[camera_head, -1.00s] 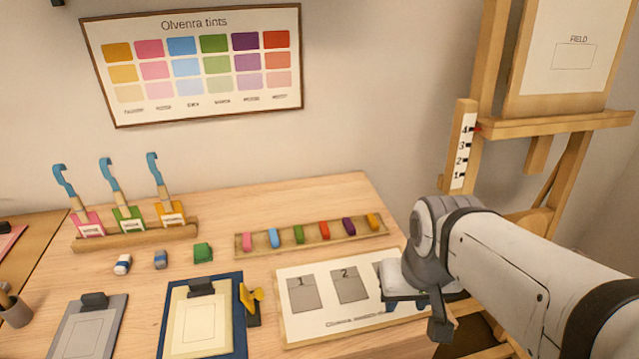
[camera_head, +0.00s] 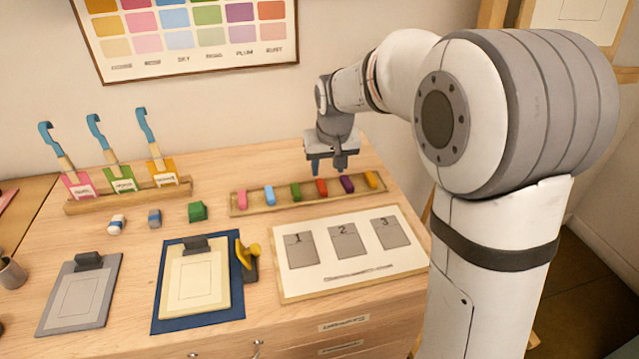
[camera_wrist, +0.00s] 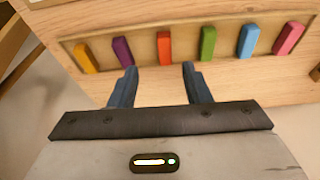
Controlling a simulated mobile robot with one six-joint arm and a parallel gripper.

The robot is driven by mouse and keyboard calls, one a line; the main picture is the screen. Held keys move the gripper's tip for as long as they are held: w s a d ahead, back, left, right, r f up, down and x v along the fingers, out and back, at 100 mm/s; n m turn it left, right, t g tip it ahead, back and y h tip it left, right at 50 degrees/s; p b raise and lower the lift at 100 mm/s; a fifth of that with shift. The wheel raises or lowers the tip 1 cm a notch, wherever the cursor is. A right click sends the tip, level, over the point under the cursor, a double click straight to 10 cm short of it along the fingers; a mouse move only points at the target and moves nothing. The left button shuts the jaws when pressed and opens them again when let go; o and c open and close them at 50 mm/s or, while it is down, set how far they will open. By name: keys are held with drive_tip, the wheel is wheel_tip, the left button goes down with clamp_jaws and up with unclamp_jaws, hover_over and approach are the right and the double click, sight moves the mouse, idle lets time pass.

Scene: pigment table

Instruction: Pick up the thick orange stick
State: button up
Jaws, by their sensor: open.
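A wooden tray (camera_head: 334,194) holds a row of short thick sticks. The yellow-orange stick (camera_head: 371,180) lies at the right end of the row. A red-orange stick (camera_head: 321,187) lies between the green and purple ones. In the wrist view the order is reversed, with the yellow-orange stick (camera_wrist: 87,58) at the far left and the red-orange stick (camera_wrist: 164,48) near the middle. My gripper (camera_head: 329,167) is open and empty, above the back of the tray. In the wrist view my gripper's fingertips (camera_wrist: 160,69) straddle the line of the red-orange stick, short of it.
Pink (camera_head: 241,200), blue (camera_head: 269,196), green (camera_head: 296,191) and purple (camera_head: 347,183) sticks share the tray with small gaps. A numbered board (camera_head: 350,272) lies in front. A green block (camera_head: 197,211) and a rack of blue-handled tools (camera_head: 128,196) stand left.

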sight(322, 185)
drive_tip(key=x, duration=0.5)
drive_tip(key=a+x, duration=0.1)
drive_tip(key=x, duration=0.2)
drive_tip(key=shift+w+r, duration=0.1)
drive_tip(key=shift+w, duration=0.3)
clamp_jaws()
